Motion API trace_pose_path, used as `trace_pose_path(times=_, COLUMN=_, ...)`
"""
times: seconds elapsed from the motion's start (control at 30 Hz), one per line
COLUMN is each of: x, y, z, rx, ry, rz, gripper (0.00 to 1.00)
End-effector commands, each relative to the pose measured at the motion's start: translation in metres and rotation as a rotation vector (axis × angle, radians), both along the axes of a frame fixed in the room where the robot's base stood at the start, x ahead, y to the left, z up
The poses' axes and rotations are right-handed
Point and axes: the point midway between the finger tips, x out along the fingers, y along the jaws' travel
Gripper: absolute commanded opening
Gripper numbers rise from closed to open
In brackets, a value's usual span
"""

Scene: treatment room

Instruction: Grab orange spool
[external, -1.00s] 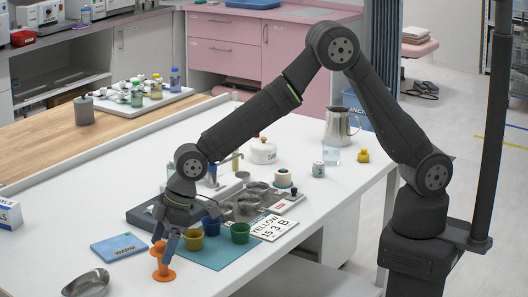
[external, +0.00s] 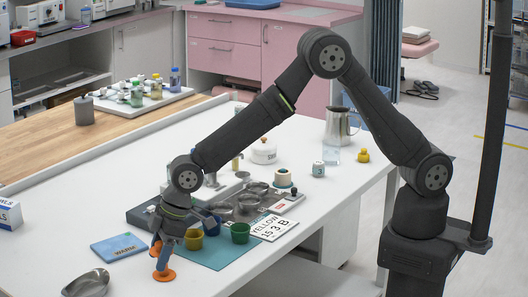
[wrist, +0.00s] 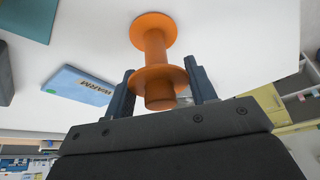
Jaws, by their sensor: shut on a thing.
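The orange spool (external: 164,274) stands upright on the white table near its front edge, with its lower flange on the surface. My gripper (external: 159,252) points down over it, and the fingers cover its upper part in the external view. In the wrist view the spool (wrist: 154,50) shows both flanges and its narrow middle. My gripper (wrist: 162,84) has one finger on each side of the near flange and is shut on the spool.
A blue box marked WARM (external: 119,247) lies left of the spool.

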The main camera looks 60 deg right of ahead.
Motion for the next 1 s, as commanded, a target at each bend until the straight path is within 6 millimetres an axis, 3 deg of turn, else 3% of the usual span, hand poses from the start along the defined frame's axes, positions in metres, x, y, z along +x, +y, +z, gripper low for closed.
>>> trace_pose_path(times=0.17, x=0.001, y=0.001, z=0.018, rx=0.003, ry=-0.002, rz=0.0, gripper=0.29)
trace_pose_path(times=0.4, x=0.001, y=0.001, z=0.067, rx=0.004, ry=-0.003, rz=0.001, gripper=0.29)
trace_pose_path(times=0.6, x=0.0, y=0.0, z=0.094, rx=0.001, ry=-0.001, rz=0.001, gripper=0.29)
trace_pose_path(times=1.0, x=0.0, y=0.0, z=0.1, rx=0.0, ry=0.001, rz=0.0, gripper=0.29)
